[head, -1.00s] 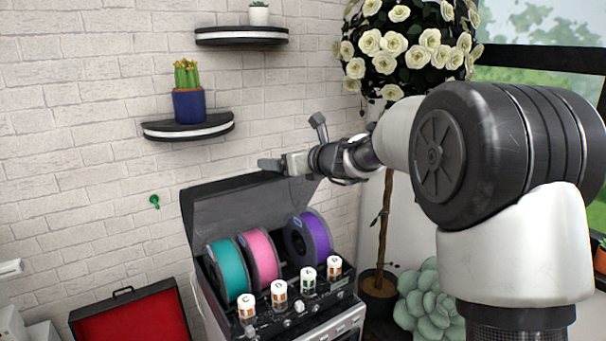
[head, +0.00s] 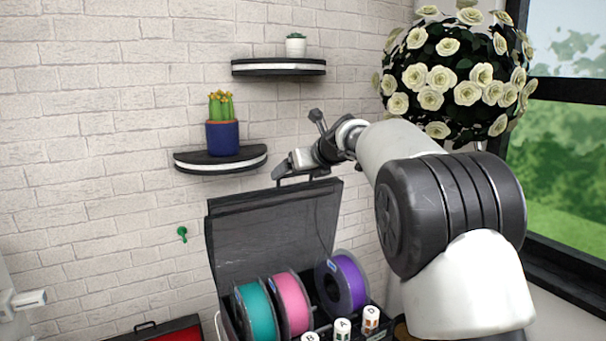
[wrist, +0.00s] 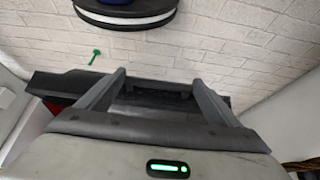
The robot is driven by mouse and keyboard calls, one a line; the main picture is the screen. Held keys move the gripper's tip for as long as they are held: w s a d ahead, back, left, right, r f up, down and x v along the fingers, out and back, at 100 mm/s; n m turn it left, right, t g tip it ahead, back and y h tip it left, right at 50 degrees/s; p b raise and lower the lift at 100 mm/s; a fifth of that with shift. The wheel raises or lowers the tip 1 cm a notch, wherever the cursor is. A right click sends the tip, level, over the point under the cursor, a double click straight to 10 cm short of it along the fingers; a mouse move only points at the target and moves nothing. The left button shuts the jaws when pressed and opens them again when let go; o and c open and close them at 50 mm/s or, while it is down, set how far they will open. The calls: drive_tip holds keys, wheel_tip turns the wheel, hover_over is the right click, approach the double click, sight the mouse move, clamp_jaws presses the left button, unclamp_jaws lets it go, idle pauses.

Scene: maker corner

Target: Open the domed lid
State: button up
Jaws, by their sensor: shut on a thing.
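The domed lid (head: 265,235) is a dark, see-through cover standing raised at the back of the box of filament spools. My gripper (head: 287,167) is at the lid's top edge, at the dark bar handle there. In the wrist view, my gripper's two fingers (wrist: 155,90) stand apart with the dark handle bar (wrist: 150,86) between them, so it is shut on the handle. Teal (head: 254,310), pink (head: 291,303) and purple (head: 343,284) spools sit uncovered below the lid. The lower part of the box is out of the head view.
A wall shelf (head: 221,162) with a cactus in a blue pot (head: 222,138) is just left of my gripper. A higher shelf (head: 279,67) holds a small white pot. White flowers (head: 455,85) stand right, near the window. A green hook (head: 182,233) is on the brick wall.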

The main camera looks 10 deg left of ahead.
drive_tip(key=shift+w+a+r, duration=0.35)
drive_tip(key=shift+w, duration=0.2)
drive_tip(key=o, duration=1.4)
drive_tip(key=shift+s+r, duration=0.1)
drive_tip(key=shift+f, duration=0.2)
drive_tip(key=v, duration=0.6)
drive_tip(key=b+v, duration=0.1)
drive_tip(key=v, duration=0.4)
drive_tip(key=b+v, duration=0.1)
drive_tip(key=v, duration=0.5)
drive_tip(key=shift+d+r, duration=0.15)
drive_tip(key=shift+r, duration=0.3)
